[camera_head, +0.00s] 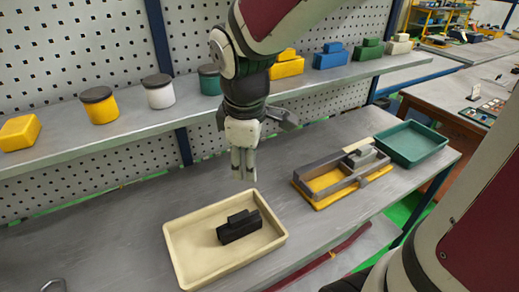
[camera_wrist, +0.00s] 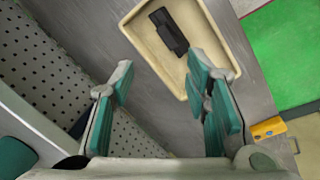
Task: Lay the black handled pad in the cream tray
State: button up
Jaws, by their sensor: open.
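The black handled pad (camera_head: 238,227) lies in the cream tray (camera_head: 186,259) on the workbench. In the wrist view the pad (camera_wrist: 168,31) lies inside the tray (camera_wrist: 136,39), apart from its walls as far as I can tell. My gripper (camera_head: 243,177) hangs above the bench, just behind and above the tray's far side, pointing down. In the wrist view my gripper (camera_wrist: 163,75) has its fingers spread wide with nothing between them.
A grey and yellow fixture (camera_head: 318,190) stands right of the tray, with a green tray (camera_head: 411,145) beyond it. A shelf (camera_head: 150,122) behind holds lidded jars (camera_head: 160,92) and colored handled blocks (camera_head: 331,56). The bench left of the cream tray is mostly clear.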

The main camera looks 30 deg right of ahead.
jog(key=s+r+m+t+y, duration=0.1)
jog(key=s+r+m+t, duration=0.2)
jog(key=s+r+m, duration=0.6)
jog(key=shift+s+a+m, duration=0.45)
jog(key=shift+s+m, duration=0.25)
jog(key=shift+s, duration=0.45)
jog(key=shift+c, duration=0.6)
